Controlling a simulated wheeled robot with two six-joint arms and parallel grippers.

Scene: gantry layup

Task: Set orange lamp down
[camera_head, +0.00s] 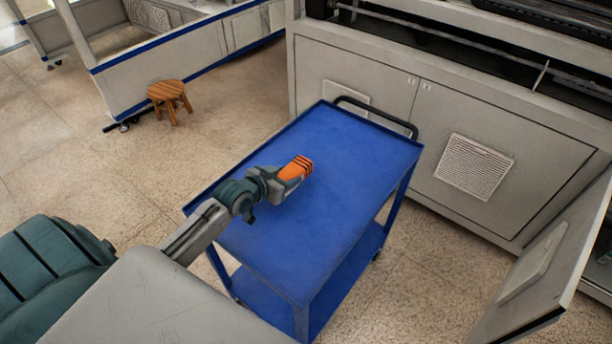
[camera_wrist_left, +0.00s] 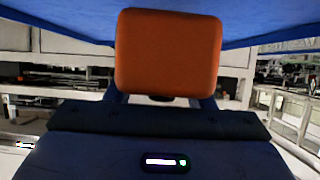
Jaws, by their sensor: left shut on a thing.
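The orange lamp (camera_head: 299,167) is at the end of my left gripper (camera_head: 284,180), over the middle of the blue cart's top shelf (camera_head: 350,145) in the head view. In the left wrist view the lamp (camera_wrist_left: 168,52) is a rounded orange block between the two fingers. My left gripper is shut on it. The blue shelf (camera_wrist_left: 255,22) fills the top edge of that view, close to the lamp. I cannot tell whether the lamp touches the shelf. My right gripper is not in view.
The shelf around the lamp is clear. The cart has a black handle (camera_head: 375,115) at its far end, near a grey cabinet (camera_head: 395,85). An open cabinet door (camera_head: 545,262) stands at the right. A wooden stool (camera_head: 170,95) stands on the floor at the left.

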